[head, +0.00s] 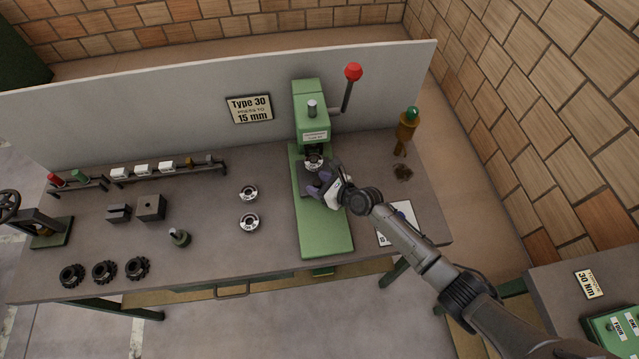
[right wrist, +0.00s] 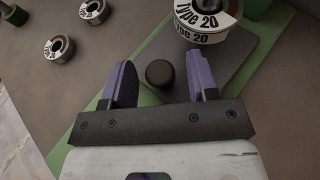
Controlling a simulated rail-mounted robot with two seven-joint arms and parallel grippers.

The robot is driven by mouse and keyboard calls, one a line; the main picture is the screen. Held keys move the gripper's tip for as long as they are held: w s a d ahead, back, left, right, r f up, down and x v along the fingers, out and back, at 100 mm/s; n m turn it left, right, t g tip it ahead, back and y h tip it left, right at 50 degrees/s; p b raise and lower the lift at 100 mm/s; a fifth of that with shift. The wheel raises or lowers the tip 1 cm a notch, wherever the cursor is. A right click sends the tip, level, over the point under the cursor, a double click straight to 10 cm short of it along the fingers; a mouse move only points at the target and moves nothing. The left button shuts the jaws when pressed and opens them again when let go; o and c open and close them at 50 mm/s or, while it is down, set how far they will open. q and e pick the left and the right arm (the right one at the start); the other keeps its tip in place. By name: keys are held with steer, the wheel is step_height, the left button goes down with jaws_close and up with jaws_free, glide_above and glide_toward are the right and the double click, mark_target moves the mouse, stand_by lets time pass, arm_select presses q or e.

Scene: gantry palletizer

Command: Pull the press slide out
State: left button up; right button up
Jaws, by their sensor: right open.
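The green press (head: 312,112) stands at the back of the bench, with a red-knobbed lever at its upper right. Its slide is a dark grey plate (right wrist: 236,62) on the green base (head: 324,232). A ring part marked "Type 20" (right wrist: 206,22) sits on the slide, and it also shows under the press head (head: 314,162). A round black knob (right wrist: 162,73) shows near the slide's front end. My right gripper (right wrist: 160,82) is open, with one purple finger on each side of the knob and gaps between. In the head view my right gripper (head: 322,188) hides most of the slide.
Two similar rings (head: 249,222) lie left of the press. Black gears (head: 104,271), grey blocks (head: 151,207) and a small rack (head: 140,172) stand farther left. A sign (head: 249,108) on the back panel reads "Type 30 press to 15 mm". The front of the green base is clear.

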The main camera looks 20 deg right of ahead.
jaws_close()
steer(key=shift+s+a+r+p, duration=0.1)
steer(key=shift+s+r+p, duration=0.05)
steer(key=shift+s+p, duration=0.3)
steer(key=s+p, duration=0.1)
steer(key=s, duration=0.1)
steer(key=s+a+p, duration=0.1)
steer(key=s+p, duration=0.3)
steer(key=shift+s+a+r, duration=0.15)
steer(key=shift+s+a, duration=0.05)
steer(key=shift+a, duration=0.1)
steer(key=s+p, duration=0.1)
steer(key=s, duration=0.1)
steer(key=s+a+p, duration=0.1)
steer(key=s, duration=0.1)
steer(key=s+p, duration=0.1)
steer(key=s, duration=0.2)
steer(key=shift+a+f, duration=0.25)
steer(key=shift+a, duration=0.05)
steer(key=shift+s+a, duration=0.15)
steer(key=shift+s, duration=0.6)
steer(key=shift+a, duration=0.1)
